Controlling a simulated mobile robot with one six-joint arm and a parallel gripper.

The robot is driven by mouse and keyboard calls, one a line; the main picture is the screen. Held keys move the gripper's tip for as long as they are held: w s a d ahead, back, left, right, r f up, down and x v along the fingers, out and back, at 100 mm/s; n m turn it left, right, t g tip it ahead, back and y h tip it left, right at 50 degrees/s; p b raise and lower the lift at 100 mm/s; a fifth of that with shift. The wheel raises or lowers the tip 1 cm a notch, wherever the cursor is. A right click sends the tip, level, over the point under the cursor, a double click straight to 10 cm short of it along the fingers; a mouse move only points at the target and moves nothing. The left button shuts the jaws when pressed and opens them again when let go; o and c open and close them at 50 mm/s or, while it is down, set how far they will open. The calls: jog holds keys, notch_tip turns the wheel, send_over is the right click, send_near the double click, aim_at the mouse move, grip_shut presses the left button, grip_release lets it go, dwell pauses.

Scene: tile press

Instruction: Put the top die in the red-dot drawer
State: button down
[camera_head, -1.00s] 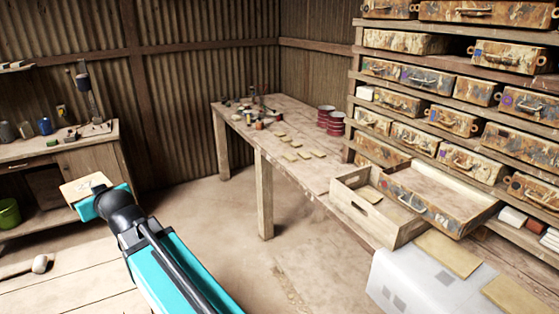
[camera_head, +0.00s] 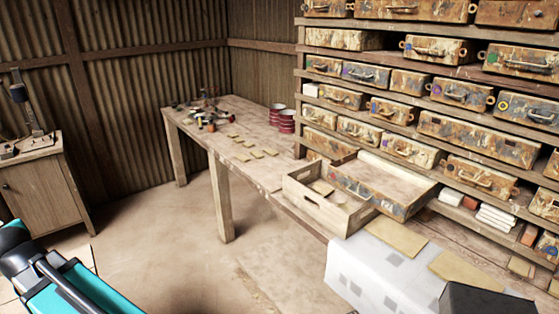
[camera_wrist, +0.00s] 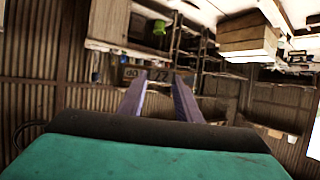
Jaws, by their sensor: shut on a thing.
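My gripper (camera_wrist: 159,80) shows in the wrist view, its two purple-grey fingers a little apart and shut on the top die, which is hard to make out there against the dim background. In the head view the gripper and die are beyond the left edge, and only my teal arm shows. The drawers with coloured marks stand in the rack at the right. I cannot pick out a red dot at this size.
A wooden crate (camera_head: 313,202) stands left of the open drawer on the long table (camera_head: 215,145). The table also carries flat tiles (camera_head: 241,157), red tins (camera_head: 287,121) and small pots. A white cloth (camera_head: 358,272) hangs at the front. The floor left of the table is clear.

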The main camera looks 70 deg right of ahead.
jog(key=shift+w+d, duration=0.1)
jog(key=shift+d, duration=0.25)
jog(key=s+d+f+m+g+h+b, duration=0.1)
jog(key=s+d+m+h+b, duration=0.15)
jog(key=d, duration=1.05)
jog(key=s+d+f+m+g+h+b, duration=0.1)
jog(key=s+d+m+h, duration=0.25)
jog(key=d, duration=0.95)
jog(key=s+d+f+m+g+h+b, duration=0.1)
jog(key=s+d+m+h+b, duration=0.2)
jog(key=d, duration=1)
jog(key=s+d+m+g+h+b, duration=0.2)
jog(key=s+d+m+g+h, duration=0.3)
jog(key=s+d, duration=1.4)
jog(key=s+d+r+m+g+b, duration=0.1)
jog(key=s+d+m+g, duration=0.2)
jog(key=s, duration=0.9)
jog(key=s+d+r+m+g+y+b, duration=0.1)
jog(key=s+d+m+g, duration=0.2)
jog(key=s+d+g, duration=0.2)
jog(key=s+d+r+m+g+y+b, duration=0.1)
jog(key=s+d+m+g, duration=0.3)
jog(key=s, duration=1.5)
jog(key=d+b, duration=0.1)
jog(key=d, duration=0.3)
jog(key=shift+s+d+r, duration=0.15)
jog(key=shift+s+d, duration=0.05)
jog(key=shift+s, duration=0.05)
jog(key=shift+d, duration=0.15)
